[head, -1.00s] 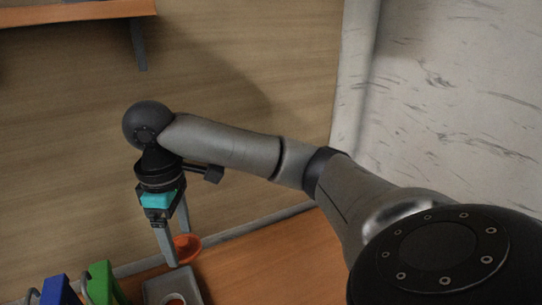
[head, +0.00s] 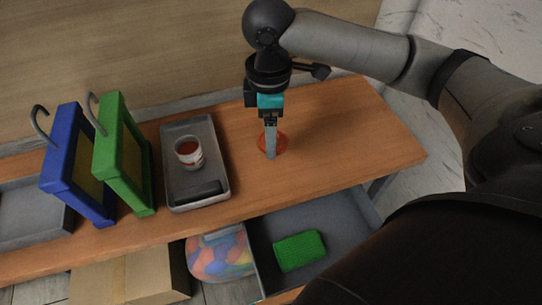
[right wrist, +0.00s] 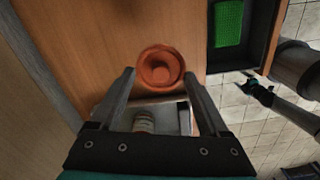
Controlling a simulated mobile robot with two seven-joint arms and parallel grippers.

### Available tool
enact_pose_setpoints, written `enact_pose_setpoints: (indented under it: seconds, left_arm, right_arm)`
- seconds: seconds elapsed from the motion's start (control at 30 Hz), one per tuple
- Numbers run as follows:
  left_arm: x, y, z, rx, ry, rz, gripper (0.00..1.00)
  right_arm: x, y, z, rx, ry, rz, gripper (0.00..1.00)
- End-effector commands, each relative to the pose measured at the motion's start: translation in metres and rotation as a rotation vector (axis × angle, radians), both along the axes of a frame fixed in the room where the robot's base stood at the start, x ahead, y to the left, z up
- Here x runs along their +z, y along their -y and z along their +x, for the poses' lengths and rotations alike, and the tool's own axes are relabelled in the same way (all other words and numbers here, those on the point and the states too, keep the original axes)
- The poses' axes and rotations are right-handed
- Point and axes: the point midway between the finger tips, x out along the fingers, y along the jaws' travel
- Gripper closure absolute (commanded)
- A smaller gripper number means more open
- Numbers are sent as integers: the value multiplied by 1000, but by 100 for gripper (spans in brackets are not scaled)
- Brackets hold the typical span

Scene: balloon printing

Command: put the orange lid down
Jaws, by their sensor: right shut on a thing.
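The orange lid (head: 281,143) is a round, shallow dish shape, low over the bare wooden table right of the grey tray. I cannot tell if it touches the table. My right gripper (head: 271,156) points straight down and is shut on the lid. In the right wrist view, the lid (right wrist: 160,66) sits between the fingertips of the right gripper (right wrist: 158,75). An open white jar (head: 189,155) with orange-red contents stands upright on the tray (head: 217,140). What looks like my left gripper (right wrist: 253,86) shows small in the right wrist view; its jaws are unclear.
Blue (head: 72,165) and green (head: 122,155) frames stand left of the tray. A dark flat item (head: 197,193) lies at the tray's near end. Below the table are an open drawer with a green block (head: 300,251) and a bag of colourful balloons (head: 221,256). The table's right end (head: 370,130) is clear.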

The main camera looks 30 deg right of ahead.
Motion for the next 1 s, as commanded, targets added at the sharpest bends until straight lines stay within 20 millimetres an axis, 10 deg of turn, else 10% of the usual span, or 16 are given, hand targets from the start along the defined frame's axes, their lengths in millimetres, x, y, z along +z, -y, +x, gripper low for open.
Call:
enact_pose_setpoints:
  seconds: [0.63,1.0]
  left_arm:
    - [-27,-1,-2,1,-3,2,1]
    - [-25,-1,-2,0,-3,2,1]
  right_arm:
    - [-86,0,0,-2,-1,0,72]
    - [-90,0,0,-1,1,0,72]
